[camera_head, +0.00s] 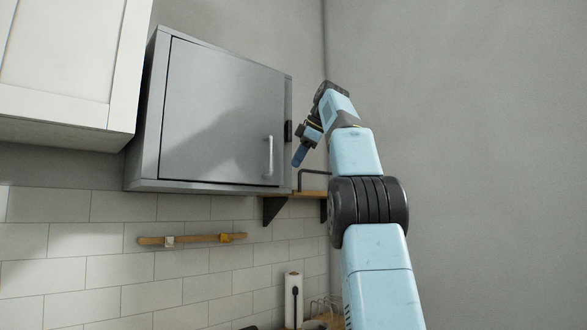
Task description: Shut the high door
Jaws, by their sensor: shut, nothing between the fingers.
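The high door (222,115) is a grey metal panel on the front of a wall-mounted cabinet (150,110). It appears flush with the cabinet frame, with only a thin dark line around its edge. A light vertical handle (268,157) sits at its lower right. My gripper (298,158) is shut and empty, just right of the cabinet's right edge and apart from the handle in the picture. My blue and black arm rises from the lower right. The inside of the cabinet is hidden.
A white cupboard (60,60) hangs to the left. Below the grey cabinet are a small bracketed shelf (309,193) and a wooden wall rail (192,239). A paper roll (293,299) stands lower down. The right wall is bare.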

